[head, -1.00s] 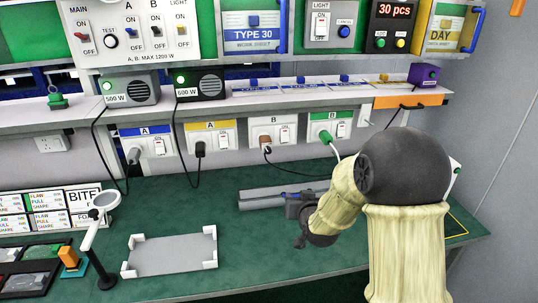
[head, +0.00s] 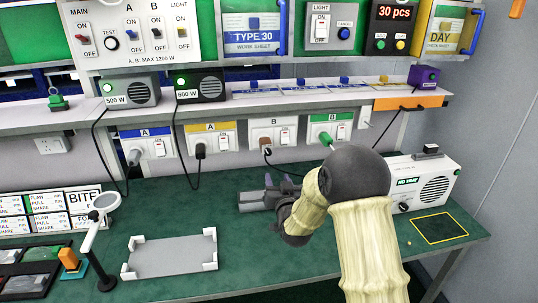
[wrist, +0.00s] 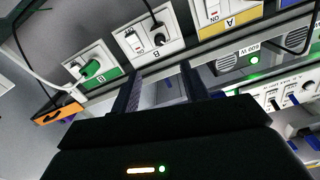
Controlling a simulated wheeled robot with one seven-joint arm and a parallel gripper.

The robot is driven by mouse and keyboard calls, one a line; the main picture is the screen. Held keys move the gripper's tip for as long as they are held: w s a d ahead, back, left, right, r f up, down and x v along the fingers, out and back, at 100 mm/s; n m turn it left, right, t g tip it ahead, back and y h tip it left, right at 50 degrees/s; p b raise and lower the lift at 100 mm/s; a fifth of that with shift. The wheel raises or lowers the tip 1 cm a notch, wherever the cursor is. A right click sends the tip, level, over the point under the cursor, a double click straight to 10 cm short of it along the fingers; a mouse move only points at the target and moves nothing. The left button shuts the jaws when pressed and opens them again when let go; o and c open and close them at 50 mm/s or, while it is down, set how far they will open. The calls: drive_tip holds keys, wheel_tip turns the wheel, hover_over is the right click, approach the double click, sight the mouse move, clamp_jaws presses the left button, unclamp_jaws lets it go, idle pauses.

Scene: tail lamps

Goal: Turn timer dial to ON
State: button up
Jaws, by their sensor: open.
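A white box (head: 432,180) with a green label, a round grille and a black block on top stands at the right of the green bench. A small dark knob (head: 403,206) at its lower left may be the timer dial; its markings are too small to read. My gripper (head: 274,188) is well left of the box, over the grey rail, below the sockets. In the wrist view my gripper (wrist: 162,88) has its two dark fingers apart with nothing between them. The wrist view shows sockets and the shelf, not the white box.
Sockets A, B and a green one (head: 331,130) line the wall behind my gripper, with plugs and hanging cords. A shelf with 500 W and 600 W units (head: 200,87) overhangs them. A grey tray (head: 170,252) and magnifier stand (head: 98,235) are left. A yellow-outlined square (head: 440,228) is empty.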

sight(269, 154)
drive_tip(key=p+x, duration=0.3)
drive_tip(key=x, duration=1.2)
drive_tip(key=shift+w+a, duration=0.1)
drive_tip(key=shift+w, duration=0.1)
drive_tip(key=shift+c, duration=0.3)
drive_tip(key=shift+f, duration=0.1)
clamp_jaws()
